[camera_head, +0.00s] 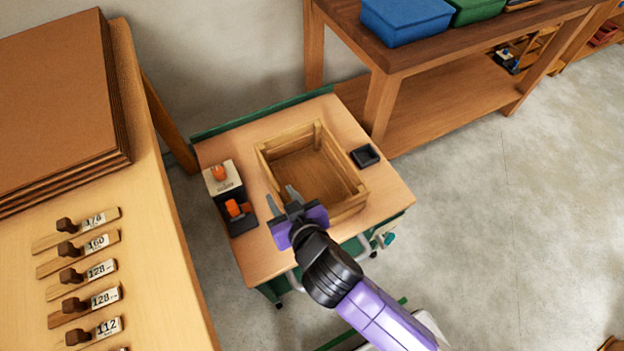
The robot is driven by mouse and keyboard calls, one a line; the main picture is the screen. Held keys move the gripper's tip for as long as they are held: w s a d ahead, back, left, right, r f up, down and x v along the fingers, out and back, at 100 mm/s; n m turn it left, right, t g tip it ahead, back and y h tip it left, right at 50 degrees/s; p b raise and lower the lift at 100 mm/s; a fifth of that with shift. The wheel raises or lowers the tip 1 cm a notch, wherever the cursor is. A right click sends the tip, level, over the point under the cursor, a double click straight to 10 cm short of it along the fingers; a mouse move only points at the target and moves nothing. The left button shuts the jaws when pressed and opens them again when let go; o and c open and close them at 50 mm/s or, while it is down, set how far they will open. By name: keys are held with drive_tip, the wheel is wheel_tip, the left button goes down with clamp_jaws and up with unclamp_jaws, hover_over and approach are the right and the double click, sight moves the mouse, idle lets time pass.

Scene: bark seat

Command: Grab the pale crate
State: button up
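The pale crate (352,180) is an open, empty-looking wooden box. It sits on a small wood-topped cart (389,212) in the middle of the head view. My gripper (282,196) is at the crate's near left corner. Its two grey fingers are spread apart, with a gap between them. One finger appears close to the crate's near wall and the other lies outside, to its left. I cannot tell whether either finger touches the wall. The gripper's purple body hides part of the crate's near side.
A black holder (239,222) with orange items and a small pale box (219,177) stand left of the crate. A small black tray (365,156) sits to its right. A workbench (150,190) is at left, a shelf table (440,90) behind. Floor at right is clear.

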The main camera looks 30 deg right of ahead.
sight(278, 189)
drive_tip(key=x, duration=0.6)
drive_tip(key=shift+s+d+f, duration=0.1)
drive_tip(key=shift+d+f, duration=0.05)
drive_tip(key=shift+d, duration=0.05)
drive_tip(key=shift+c, duration=0.2)
clamp_jaws()
idle(0.9)
